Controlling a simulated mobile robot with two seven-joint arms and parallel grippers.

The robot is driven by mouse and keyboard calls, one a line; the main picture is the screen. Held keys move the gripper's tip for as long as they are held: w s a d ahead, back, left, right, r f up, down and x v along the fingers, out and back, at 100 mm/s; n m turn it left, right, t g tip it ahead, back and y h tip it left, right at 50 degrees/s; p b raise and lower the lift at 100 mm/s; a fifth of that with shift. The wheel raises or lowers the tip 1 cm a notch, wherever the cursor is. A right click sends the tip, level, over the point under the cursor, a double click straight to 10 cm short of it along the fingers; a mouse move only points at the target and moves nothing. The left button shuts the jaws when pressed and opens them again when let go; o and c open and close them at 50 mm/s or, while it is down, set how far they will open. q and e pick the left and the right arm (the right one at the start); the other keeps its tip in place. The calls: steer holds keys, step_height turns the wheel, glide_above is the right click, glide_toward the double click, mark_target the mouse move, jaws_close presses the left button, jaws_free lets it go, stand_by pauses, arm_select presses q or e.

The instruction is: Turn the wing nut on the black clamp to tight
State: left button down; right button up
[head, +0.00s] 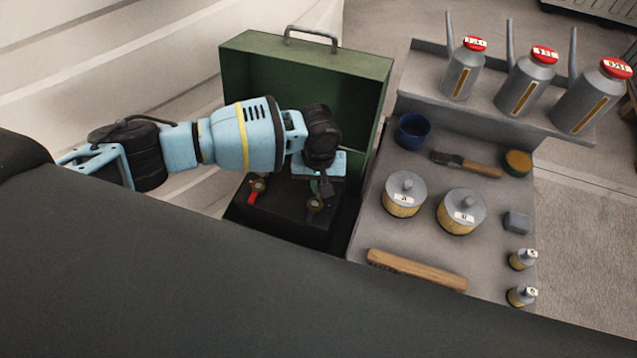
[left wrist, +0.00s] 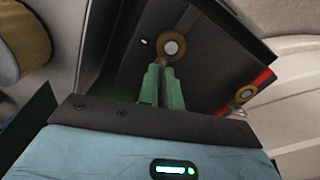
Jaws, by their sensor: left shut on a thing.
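The black clamp shows in the left wrist view as a brass-coloured ring with a pale round centre (left wrist: 172,47) on a dark panel; in the head view it is the small brass ring (head: 315,205) inside the green case. My left gripper (left wrist: 163,72) has its green fingers close together, tips at the ring's near edge, shut on the wing nut. The fingers mostly hide the nut, and its angle cannot be told. In the head view my left gripper (head: 325,190) reaches down over the clamp. My right gripper is not in view.
A red-handled clamp (head: 257,188) sits left of the black one. The green case's raised lid (head: 300,80) stands behind my arm. A grey bench (head: 400,235) on the right carries tins, a blue cup (head: 413,131), a brush and a wooden bar (head: 416,270). Oil cans line the back shelf.

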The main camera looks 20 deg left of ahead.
arm_select(q)
steer(key=m+p, duration=0.1)
steer(key=m, duration=0.2)
steer(key=shift+r+m, duration=0.1)
steer(key=shift+m, duration=0.3)
steer(key=m+p, duration=0.1)
steer(key=m, duration=0.3)
steer(key=shift+m, duration=0.3)
steer(key=m, duration=0.4)
steer(key=shift+m+p, duration=0.3)
steer(key=shift+p, duration=0.05)
steer(key=m, duration=0.5)
steer(key=shift+s+f+m, duration=0.1)
steer(key=shift+f+m, duration=0.1)
steer(key=shift+m, duration=0.1)
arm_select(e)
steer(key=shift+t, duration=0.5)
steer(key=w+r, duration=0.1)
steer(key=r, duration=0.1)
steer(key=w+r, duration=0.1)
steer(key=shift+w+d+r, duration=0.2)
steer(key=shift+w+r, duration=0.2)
arm_select(q)
steer(key=c, duration=1.6)
jaws_free()
steer(key=shift+r, duration=0.1)
